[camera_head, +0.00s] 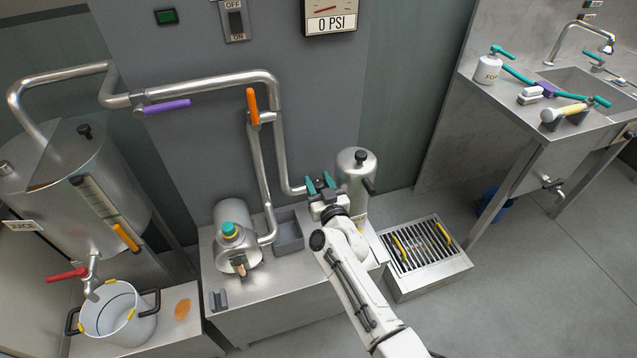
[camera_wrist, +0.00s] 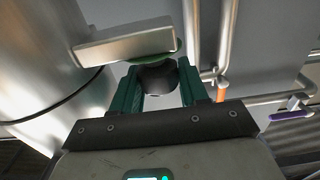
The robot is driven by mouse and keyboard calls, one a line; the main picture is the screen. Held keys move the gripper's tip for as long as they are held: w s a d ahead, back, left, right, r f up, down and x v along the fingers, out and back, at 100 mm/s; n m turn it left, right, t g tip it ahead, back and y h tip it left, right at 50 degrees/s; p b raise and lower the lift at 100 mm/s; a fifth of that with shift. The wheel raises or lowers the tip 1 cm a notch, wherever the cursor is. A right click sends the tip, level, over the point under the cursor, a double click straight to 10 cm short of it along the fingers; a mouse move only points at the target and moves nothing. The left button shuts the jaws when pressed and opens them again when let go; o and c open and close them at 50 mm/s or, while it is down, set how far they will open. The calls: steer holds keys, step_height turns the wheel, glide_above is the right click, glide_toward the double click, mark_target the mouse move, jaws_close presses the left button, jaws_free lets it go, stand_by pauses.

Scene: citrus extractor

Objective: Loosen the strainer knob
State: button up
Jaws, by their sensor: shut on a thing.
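The strainer knob (camera_wrist: 158,78) is a dark, rounded knob between the two teal fingers of my gripper (camera_wrist: 159,82) in the wrist view. The gripper is shut on it. A flat metal bar with a green edge (camera_wrist: 130,42) lies just beyond the knob. In the head view my gripper (camera_head: 320,183) is at the left side of the upright steel cylinder (camera_head: 355,167); the held knob is hard to make out there. The cylinder has a black knob on its lid and a black handle at its right.
Steel pipes (camera_head: 259,160) with an orange lever (camera_head: 253,106) rise left of my gripper. A pump with a teal cap (camera_head: 230,230) and a grey bin (camera_head: 288,236) are on the bench. A floor grate (camera_head: 416,244) is to the right. The gauge (camera_head: 331,14) reads 0 PSI.

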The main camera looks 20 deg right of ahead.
steer(key=shift+w+f+n+y+b, duration=0.1)
steer(key=shift+f+n+y+b, duration=0.3)
steer(key=shift+b, duration=1.2)
steer(key=shift+r+y+b, duration=0.2)
steer(key=shift+y+b, duration=0.2)
steer(key=shift+b, duration=0.15)
steer(key=n+y+b, duration=0.1)
steer(key=y+b, duration=0.1)
steer(key=b, duration=0.6)
steer(key=shift+w+r+n, duration=0.1)
steer(key=shift+r+n, duration=0.05)
steer(key=shift+n, duration=0.15)
steer(key=y+b, duration=0.1)
steer(key=b, duration=0.2)
steer(key=shift+r+n+g, duration=0.1)
steer(key=shift+n+g, duration=0.2)
steer(key=shift+s, duration=0.2)
steer(key=o, duration=1)
steer(key=shift+c, duration=0.2)
steer(key=shift+r+p, duration=0.2)
steer(key=shift+p, duration=0.3)
steer(key=p, duration=0.3)
steer(key=shift+w+r+h, duration=0.15)
steer(key=shift+h, duration=0.25)
